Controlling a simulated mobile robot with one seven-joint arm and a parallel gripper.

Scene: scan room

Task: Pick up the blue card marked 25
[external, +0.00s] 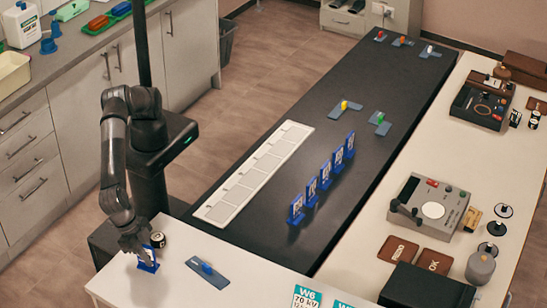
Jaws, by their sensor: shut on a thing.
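My gripper (142,247) is at the left end of the white table in the foreground, pointing down and shut on a small blue card (151,265). The card is upright, with a pale printed face; its marking is too small to read. The fingers hide part of it, and I cannot tell whether its base touches the table. Several similar blue cards (311,192) stand in a row on the dark table. Their markings are also unreadable.
A blue-grey plate with a blue piece (208,270) lies to the right. A long white tray with compartments (255,172) lies on the dark table's left side. A control box (430,205) stands on the right-hand bench.

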